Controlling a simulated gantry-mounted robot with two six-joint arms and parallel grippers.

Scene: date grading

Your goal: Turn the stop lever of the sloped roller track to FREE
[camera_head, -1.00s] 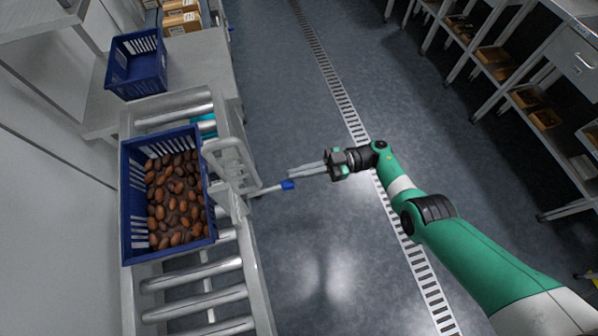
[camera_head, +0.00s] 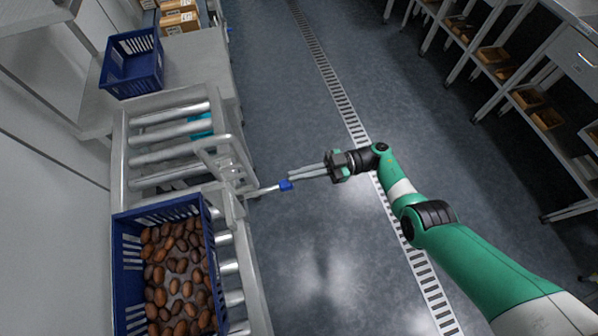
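The stop lever (camera_head: 265,190) is a thin metal rod with a blue knob (camera_head: 286,186). It sticks out to the right from the side of the sloped roller track (camera_head: 168,137), beside a grey metal frame (camera_head: 222,160). My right gripper (camera_head: 291,175) comes in from the right. Its two slim fingers lie close together and look shut, with their tips right at the knob. I cannot tell whether they touch it. A blue crate (camera_head: 118,262) of brown dates (camera_head: 178,280) is on the lower rollers. My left gripper is not in view.
An empty blue crate (camera_head: 132,62) stands on the grey table at the track's upper end, with cardboard boxes (camera_head: 180,18) behind. Shelves with trays (camera_head: 495,55) stand at the upper right. The floor right of the track is open, with a drain grate (camera_head: 335,85).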

